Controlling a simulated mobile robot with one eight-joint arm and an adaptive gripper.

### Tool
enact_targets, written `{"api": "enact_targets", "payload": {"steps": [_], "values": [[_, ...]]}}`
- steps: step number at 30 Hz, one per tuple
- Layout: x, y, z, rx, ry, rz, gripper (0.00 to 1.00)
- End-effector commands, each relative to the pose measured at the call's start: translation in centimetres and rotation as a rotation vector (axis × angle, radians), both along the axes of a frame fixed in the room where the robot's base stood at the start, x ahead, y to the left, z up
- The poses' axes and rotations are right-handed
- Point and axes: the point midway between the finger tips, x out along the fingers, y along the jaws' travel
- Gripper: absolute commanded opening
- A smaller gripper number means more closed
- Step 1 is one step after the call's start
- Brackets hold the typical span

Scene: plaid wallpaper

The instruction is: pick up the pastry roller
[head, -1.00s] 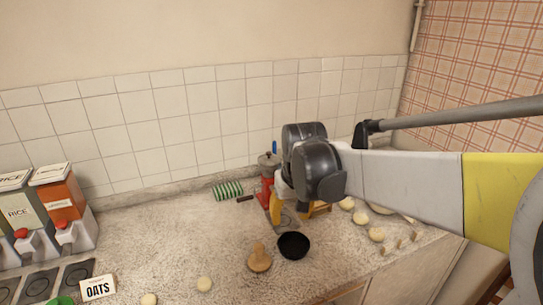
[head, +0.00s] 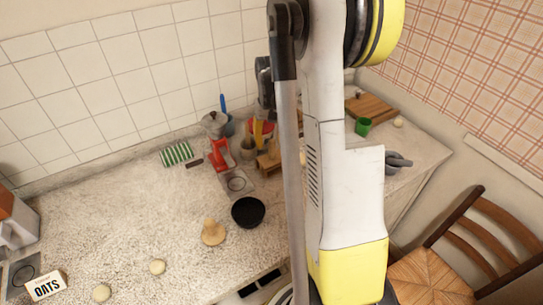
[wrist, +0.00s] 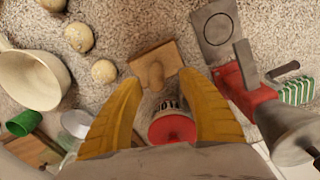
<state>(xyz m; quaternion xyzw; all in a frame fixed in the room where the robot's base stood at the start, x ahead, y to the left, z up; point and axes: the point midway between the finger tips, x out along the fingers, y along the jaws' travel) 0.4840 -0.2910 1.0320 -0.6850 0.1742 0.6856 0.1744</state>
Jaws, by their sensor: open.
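In the head view a yellow finger of my gripper (head: 258,132) shows beside my arm.
A red-topped container (wrist: 172,127) shows between the fingers. Dough balls (wrist: 79,37), a pale pan (wrist: 30,78) and a green cup (wrist: 22,123) lie left. A black bowl (head: 248,212) stands toward the counter front.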

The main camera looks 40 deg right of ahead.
Motion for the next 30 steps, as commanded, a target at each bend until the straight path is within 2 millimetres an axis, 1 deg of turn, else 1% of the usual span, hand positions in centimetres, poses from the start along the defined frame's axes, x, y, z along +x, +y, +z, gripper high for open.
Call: {"api": "enact_targets", "payload": {"steps": [6, 9, 12, 17, 20, 21, 22, 30], "values": [[-0.5, -0.3, -3.1, 0.000, 0.000, -0.001, 0.46], [-0.5, -0.3, -4.5, 0.000, 0.000, 0.000, 0.46], [-0.5, -0.2, -5.0, 0.000, -0.001, 0.000, 0.46], [-0.5, -0.2, -4.9, 0.000, 0.000, 0.000, 0.46], [-0.5, -0.3, -4.8, 0.000, 0.000, 0.000, 0.17], [-0.5, -0.3, -4.8, 0.000, 0.000, 0.000, 0.05], [-0.5, -0.3, -4.8, 0.000, 0.000, 0.000, 0.00], [-0.5, -0.3, -4.8, 0.000, -0.001, 0.000, 0.00]]}}
